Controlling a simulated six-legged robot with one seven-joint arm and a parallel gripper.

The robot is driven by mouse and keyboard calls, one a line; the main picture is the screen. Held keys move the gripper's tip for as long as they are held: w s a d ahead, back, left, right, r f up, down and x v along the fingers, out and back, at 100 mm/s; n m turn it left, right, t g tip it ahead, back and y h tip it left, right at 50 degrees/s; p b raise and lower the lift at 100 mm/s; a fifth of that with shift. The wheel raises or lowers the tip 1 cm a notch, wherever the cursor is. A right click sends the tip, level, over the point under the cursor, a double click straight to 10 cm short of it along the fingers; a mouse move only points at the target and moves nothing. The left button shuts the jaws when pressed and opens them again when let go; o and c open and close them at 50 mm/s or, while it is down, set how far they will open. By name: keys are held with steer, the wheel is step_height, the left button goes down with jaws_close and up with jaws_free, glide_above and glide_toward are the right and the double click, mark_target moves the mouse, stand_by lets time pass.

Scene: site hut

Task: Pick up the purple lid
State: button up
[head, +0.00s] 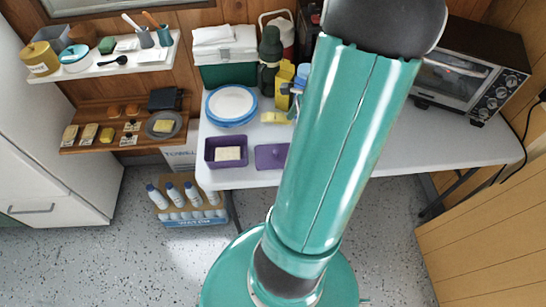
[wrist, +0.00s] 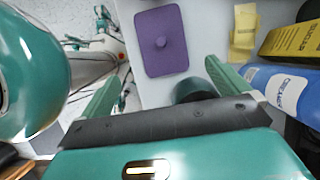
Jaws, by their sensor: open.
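The purple lid (head: 269,157) lies flat on the white table near its front edge, just right of an open purple box (head: 226,163). My arm covers part of the area to its right. In the wrist view the lid (wrist: 163,40) is a rounded rectangle with a small knob in its middle. My gripper (wrist: 161,70) is open, and its two green fingers stand wide apart. The lid appears beyond the fingertips, apart from them. No lid is held between them. In the head view my gripper is hidden behind my arm.
A dark round shape is partly visible between the fingers. A blue-rimmed plate stack (head: 231,105) sits behind the purple box.

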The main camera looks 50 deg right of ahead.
mark_target(277, 152)
steer(key=x, duration=0.7)
steer(key=shift+w+f, duration=0.15)
steer(key=shift+f, duration=0.15)
steer(key=x, duration=0.5)
steer(key=shift+w, duration=0.2)
steer(key=c, duration=0.7)
steer(key=shift+c, duration=0.2)
